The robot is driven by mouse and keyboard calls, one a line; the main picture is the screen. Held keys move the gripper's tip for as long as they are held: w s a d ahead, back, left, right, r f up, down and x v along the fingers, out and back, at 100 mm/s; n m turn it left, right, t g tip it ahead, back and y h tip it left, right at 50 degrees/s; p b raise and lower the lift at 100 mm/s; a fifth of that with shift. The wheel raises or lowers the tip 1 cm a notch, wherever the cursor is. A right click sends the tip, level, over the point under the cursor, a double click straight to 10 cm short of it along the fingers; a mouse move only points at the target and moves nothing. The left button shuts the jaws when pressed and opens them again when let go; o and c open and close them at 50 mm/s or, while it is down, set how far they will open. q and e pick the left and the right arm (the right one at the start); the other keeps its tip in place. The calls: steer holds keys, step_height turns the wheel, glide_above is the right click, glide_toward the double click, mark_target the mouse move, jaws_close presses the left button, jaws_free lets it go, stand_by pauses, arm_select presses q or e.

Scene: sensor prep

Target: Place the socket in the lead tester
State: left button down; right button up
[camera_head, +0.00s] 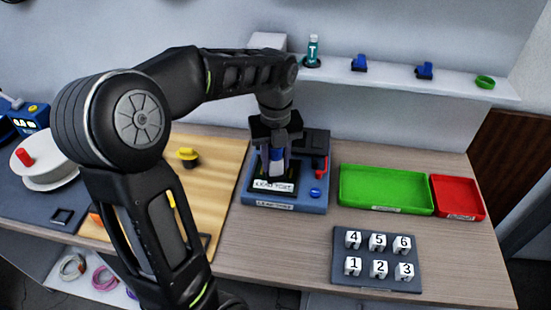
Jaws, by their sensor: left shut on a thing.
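The lead tester (262,203) is a blue-grey box with a label on its front, a blue button, a red lever and a dark raised part at its back right. My left arm reaches over from the left, and my left gripper (277,158) points down over the left part of the tester. It is shut on a small blue and white piece (277,154), which seems to be the socket. The fingers hide much of it, and I cannot tell whether it touches the tester. My right gripper is not in view.
A green tray (386,208) and a red tray (460,216) stand right of the tester. A dark pad (345,284) with numbered white blocks lies in front. A wooden board (226,168) is at left. A shelf (400,74) with small items runs behind.

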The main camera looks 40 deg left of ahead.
arm_select(q)
steer(key=c, duration=1)
jaws_free()
steer(key=shift+f, duration=0.1)
steer(key=shift+r, duration=0.2)
step_height(320, 180, up, 8)
steer(key=shift+w+r, duration=0.1)
steer(key=shift+r, duration=0.1)
step_height(320, 180, up, 3)
steer(key=p, duration=0.2)
steer(key=shift+p, duration=0.35)
steer(key=shift+r+p, duration=0.3)
steer(key=shift+p, duration=0.05)
